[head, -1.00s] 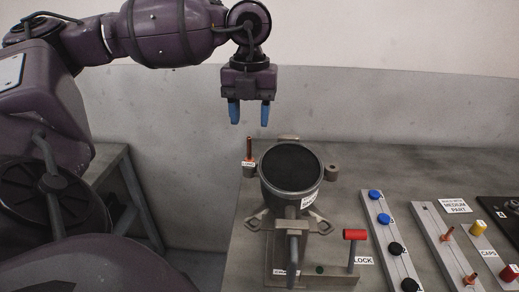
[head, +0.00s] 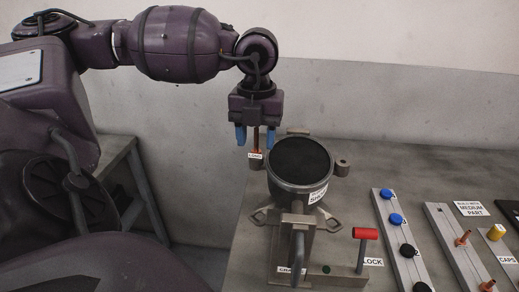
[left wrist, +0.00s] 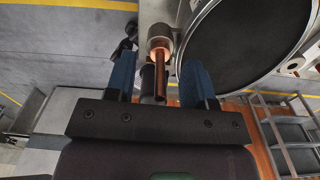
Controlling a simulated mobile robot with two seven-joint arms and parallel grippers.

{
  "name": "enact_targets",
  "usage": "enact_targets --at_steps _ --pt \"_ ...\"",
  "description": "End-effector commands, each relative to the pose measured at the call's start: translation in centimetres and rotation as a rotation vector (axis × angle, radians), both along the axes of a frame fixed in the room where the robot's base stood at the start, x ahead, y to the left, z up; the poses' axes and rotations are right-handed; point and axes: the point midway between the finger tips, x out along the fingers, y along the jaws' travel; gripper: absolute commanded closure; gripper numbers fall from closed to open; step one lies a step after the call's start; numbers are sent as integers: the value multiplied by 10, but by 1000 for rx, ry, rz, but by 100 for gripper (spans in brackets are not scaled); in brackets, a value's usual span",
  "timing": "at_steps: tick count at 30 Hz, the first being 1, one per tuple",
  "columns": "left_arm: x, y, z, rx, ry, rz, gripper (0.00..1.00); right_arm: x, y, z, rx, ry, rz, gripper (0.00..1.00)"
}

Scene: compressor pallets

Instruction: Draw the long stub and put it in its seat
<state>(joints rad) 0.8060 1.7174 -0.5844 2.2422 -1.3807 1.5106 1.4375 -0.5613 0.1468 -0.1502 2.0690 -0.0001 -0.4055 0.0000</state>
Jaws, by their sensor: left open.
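The long stub is a thin copper rod (head: 256,138) standing upright at the left of the black-topped compressor (head: 300,166), above a small tag reading LONG. My left gripper (head: 255,137) points down over it, with blue fingers apart on either side of the rod. In the left wrist view, the copper stub (left wrist: 160,68) rises from a round grey socket (left wrist: 160,36) between the two blue fingers (left wrist: 160,84), with a gap on each side. The stub's lower end is hidden in the socket. My right gripper is not in view.
A red-handled lever (head: 366,234) marked LOCK stands at the front right of the compressor. Further right, a rail (head: 384,214) holds blue and black caps, and another rail (head: 440,222) holds copper stubs. A yellow cap (head: 495,232) stands beyond.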

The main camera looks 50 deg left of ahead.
Motion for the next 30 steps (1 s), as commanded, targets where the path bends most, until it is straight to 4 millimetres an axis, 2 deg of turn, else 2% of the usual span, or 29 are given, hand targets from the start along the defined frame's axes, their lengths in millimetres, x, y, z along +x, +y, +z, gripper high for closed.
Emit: enact_targets --at_steps 1,7,30 --pt "0 0 -8 1 4 0 51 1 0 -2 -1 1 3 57" --pt "0 0 -18 0 1 0 51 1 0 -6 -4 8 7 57" --pt "0 0 -19 1 -1 0 51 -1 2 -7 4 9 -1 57"
